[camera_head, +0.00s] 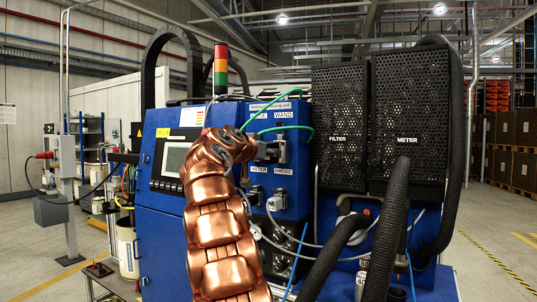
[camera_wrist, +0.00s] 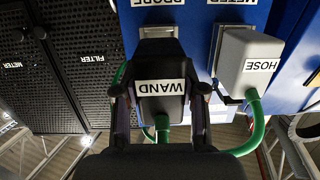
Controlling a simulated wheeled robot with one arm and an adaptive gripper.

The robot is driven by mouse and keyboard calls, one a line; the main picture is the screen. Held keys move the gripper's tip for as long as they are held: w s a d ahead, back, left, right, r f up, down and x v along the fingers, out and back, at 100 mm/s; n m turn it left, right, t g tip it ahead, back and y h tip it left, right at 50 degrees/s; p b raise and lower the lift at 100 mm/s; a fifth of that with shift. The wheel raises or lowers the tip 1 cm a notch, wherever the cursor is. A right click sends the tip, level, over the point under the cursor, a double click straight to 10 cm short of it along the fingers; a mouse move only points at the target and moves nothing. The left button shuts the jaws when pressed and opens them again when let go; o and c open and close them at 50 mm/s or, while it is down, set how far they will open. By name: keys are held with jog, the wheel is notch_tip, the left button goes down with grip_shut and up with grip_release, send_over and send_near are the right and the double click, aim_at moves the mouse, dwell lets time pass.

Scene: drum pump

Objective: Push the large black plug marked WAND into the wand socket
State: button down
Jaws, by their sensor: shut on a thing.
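The large black plug (camera_wrist: 160,104) with the white label WAND is upside down in the wrist view. My gripper (camera_wrist: 160,76) is shut on it, one finger along each side. The plug's front end faces a light grey socket part (camera_wrist: 158,31) on the blue panel. I cannot tell whether it is touching or inserted. In the head view, my gripper (camera_head: 266,152) is at the panel below the WAND label (camera_head: 283,114), and my copper-coloured arm hides most of this area. A grey plug marked HOSE (camera_wrist: 250,62), with a green cable, sits beside it.
Green cables (camera_head: 280,99) arc by the gripper. Below are lower connectors, including a grey plug (camera_head: 277,202), and hanging cables. Black perforated FILTER (camera_head: 338,110) and METER (camera_head: 411,105) boxes stand right. Thick black hoses (camera_head: 385,240) hang in front.

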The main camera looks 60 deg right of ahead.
jog(key=shift+d+p, duration=0.45)
jog(key=shift+d, duration=1.2)
dwell(1.9)
jog(key=c, duration=0.6)
grip_release()
jog(key=shift+w+a, duration=0.1)
jog(key=shift+a+r+b, duration=0.15)
jog(key=shift+a+b, duration=0.6)
jog(key=shift+a, duration=0.55)
jog(key=shift+a+r+b, duration=0.15)
jog(key=shift+a+b, duration=0.55)
jog(key=shift+a, duration=0.55)
jog(key=shift+s+a+r+b, duration=0.2)
jog(key=shift+a+b, duration=0.15)
jog(key=shift+a, duration=0.55)
jog(key=shift+s+a+r+b, duration=0.1)
jog(key=shift+a+r+b, duration=0.15)
jog(key=shift+a, duration=0.65)
jog(key=shift+f, duration=0.1)
